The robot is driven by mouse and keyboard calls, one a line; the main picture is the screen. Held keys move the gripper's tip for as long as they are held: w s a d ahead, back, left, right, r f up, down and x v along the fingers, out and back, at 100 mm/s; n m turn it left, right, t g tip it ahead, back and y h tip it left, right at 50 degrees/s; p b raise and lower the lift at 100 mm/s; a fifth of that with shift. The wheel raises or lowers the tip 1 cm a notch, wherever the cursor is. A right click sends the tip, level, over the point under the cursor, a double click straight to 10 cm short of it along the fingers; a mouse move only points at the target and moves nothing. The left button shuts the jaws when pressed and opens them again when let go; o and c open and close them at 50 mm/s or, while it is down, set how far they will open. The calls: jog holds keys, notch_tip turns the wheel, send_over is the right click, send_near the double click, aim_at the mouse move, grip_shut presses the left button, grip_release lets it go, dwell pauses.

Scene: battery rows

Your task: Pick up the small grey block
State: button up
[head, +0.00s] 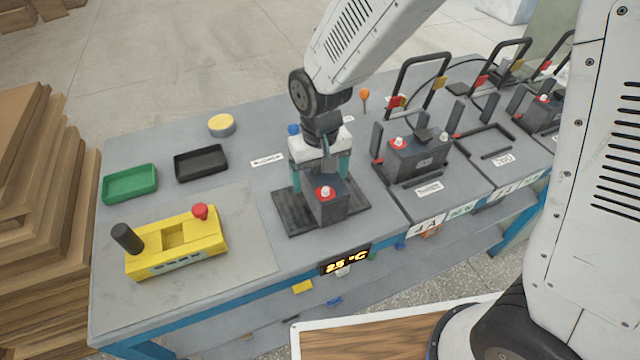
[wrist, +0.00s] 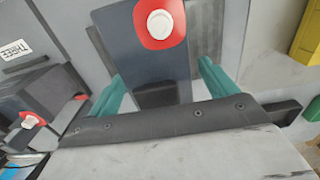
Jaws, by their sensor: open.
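A small dark grey block (head: 327,207) with a white knob on a red patch stands on a black ribbed pad (head: 290,215) near the middle of the bench. In the wrist view the block (wrist: 155,60) shows close up, its red patch and white knob at the top. My gripper (head: 319,180) is open over the block's back part. Its teal fingers (wrist: 163,82) stand on either side of the block, with a gap visible beside it. Part of the block is hidden by the gripper.
A yellow box (head: 175,243) with a black post and red button stands front left. Green (head: 130,184) and black (head: 201,163) trays and a yellow-topped round piece (head: 221,125) are behind it. A larger grey battery (head: 418,155) with upright black handles stands right.

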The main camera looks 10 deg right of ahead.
notch_tip(320, 180, down, 2)
jog(key=shift+f, duration=0.1)
jog(key=shift+c, duration=0.4)
grip_shut()
jog(key=shift+r, duration=0.2)
